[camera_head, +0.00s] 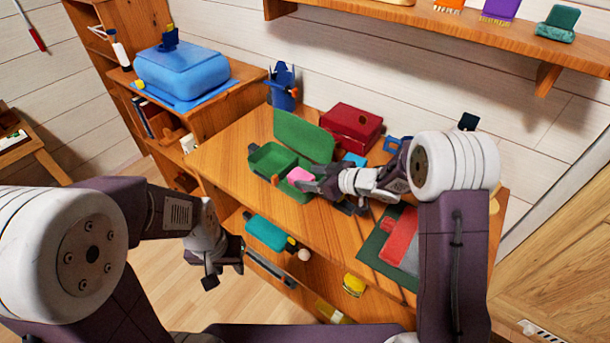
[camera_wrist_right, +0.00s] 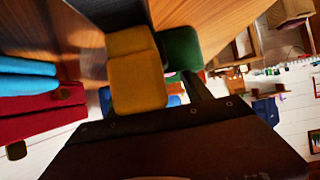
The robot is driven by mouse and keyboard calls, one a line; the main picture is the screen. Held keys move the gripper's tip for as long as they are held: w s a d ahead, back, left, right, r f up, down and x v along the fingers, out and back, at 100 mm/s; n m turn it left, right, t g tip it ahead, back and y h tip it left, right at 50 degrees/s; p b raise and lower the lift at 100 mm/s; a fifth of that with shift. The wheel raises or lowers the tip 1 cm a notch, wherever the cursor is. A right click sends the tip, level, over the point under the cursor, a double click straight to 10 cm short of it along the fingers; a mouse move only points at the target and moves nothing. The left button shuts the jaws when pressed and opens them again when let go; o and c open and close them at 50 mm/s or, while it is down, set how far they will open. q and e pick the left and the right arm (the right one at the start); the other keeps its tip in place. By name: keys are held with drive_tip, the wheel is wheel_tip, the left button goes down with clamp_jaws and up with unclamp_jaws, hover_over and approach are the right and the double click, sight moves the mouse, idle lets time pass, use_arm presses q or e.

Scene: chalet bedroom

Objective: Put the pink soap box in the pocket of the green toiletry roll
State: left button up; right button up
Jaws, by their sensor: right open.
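The green toiletry roll (camera_head: 304,136) lies open on the wooden desk, its back flap raised and its front part showing compartments. The pink soap box (camera_head: 301,175) is at the right of its front part, partly hidden by my right gripper; I cannot tell whether it is inside a pocket or above it. My right gripper (camera_head: 315,184) is open, its fingers right beside the pink box. My left gripper (camera_head: 222,272) hangs low in front of the desk, open and empty.
A red box (camera_head: 350,129) stands behind the roll, and a blue figure (camera_head: 283,87) to its back left. A blue bag (camera_head: 180,70) sits on the left cabinet. A teal case (camera_head: 268,232) lies on the shelf below.

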drive_tip(key=p+v, duration=0.1)
drive_tip(key=v, duration=0.7)
drive_tip(key=shift+s+d+r+p, duration=0.1)
drive_tip(key=shift+d+r+p, duration=0.1)
drive_tip(key=shift+p, duration=0.1)
drive_tip(key=shift+s+d+r, duration=0.2)
drive_tip(key=shift+s+d, duration=0.15)
drive_tip(key=shift+s, duration=0.05)
